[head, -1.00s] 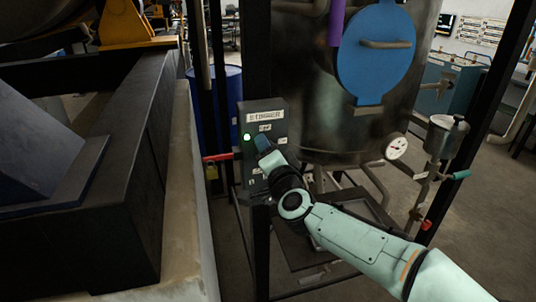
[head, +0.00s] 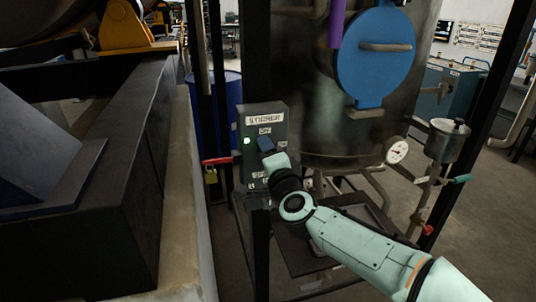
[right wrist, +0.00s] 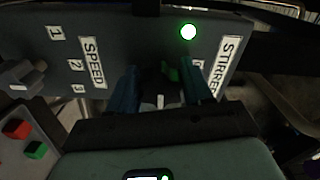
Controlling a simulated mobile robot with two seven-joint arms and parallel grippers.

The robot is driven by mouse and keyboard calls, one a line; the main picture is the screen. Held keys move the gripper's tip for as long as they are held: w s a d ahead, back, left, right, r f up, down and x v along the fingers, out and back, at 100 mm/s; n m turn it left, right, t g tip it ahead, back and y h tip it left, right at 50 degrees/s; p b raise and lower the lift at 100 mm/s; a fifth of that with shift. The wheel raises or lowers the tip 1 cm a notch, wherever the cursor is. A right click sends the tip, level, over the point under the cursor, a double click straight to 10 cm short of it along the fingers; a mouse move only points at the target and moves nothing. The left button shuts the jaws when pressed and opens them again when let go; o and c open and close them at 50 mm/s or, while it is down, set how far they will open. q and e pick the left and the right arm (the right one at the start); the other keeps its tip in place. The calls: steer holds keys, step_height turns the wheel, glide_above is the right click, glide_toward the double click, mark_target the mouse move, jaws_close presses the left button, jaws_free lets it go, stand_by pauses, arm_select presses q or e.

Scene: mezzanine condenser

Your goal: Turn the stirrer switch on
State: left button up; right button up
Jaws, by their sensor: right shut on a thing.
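The grey stirrer box (head: 279,125), with its STIRRER label, stands on a post in front of the tank in the head view. A green lamp (head: 247,141) glows on its face and also shows lit in the right wrist view (right wrist: 188,32). My right gripper (head: 264,144) is at the box face, its fingers covering the switch in the head view. In the right wrist view its two dark fingers (right wrist: 163,92) are shut around the switch (right wrist: 160,101), a dark knob with a white mark, partly hidden. My left gripper is not in view.
A speed knob (right wrist: 20,76) sits beside numbers 1, 2, 3. Red and green buttons (right wrist: 27,139) are near it. A red handle with a padlock (head: 211,175) is left of the box. The tank (head: 315,110) and black frame stand close behind; a gauge (head: 397,150) is right.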

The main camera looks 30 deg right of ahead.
steer(key=o, duration=1)
steer(key=shift+a+f, duration=0.15)
steer(key=shift+a, duration=0.1)
steer(key=shift+d, duration=0.1)
steer(key=shift+s, duration=0.55)
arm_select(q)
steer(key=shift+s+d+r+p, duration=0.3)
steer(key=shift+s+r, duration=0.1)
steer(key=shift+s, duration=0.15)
arm_select(e)
steer(key=v, duration=1.2)
steer(key=shift+s, duration=0.15)
